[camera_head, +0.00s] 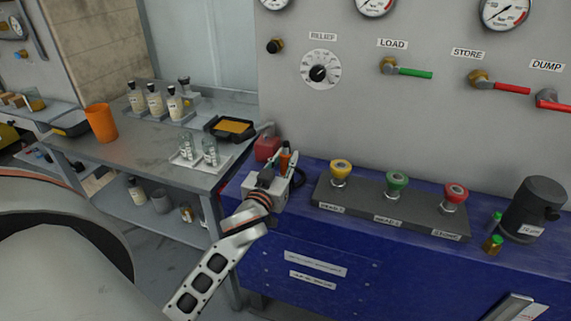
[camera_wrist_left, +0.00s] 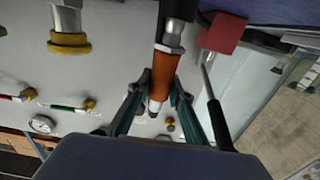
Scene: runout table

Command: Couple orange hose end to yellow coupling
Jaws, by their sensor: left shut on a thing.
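The orange hose end (camera_head: 285,160) is between the fingers of my left gripper (camera_head: 284,168), which is shut on it above the left end of the blue bench. In the left wrist view the orange hose end (camera_wrist_left: 164,74) runs between the two fingers of the gripper (camera_wrist_left: 157,100), with a metal collar and dark hose on one side and a pale tip on the other. The yellow coupling (camera_head: 340,168) stands on the dark manifold block, right of the gripper and apart from it. It also shows in the left wrist view (camera_wrist_left: 70,42), beside the hose end.
Green (camera_head: 396,180) and red (camera_head: 455,192) couplings share the manifold block (camera_head: 390,212). A red block (camera_head: 267,148) sits close behind the gripper. A black-handled tool (camera_wrist_left: 218,122) shows beside the fingers. The grey panel with gauges and valves rises behind.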

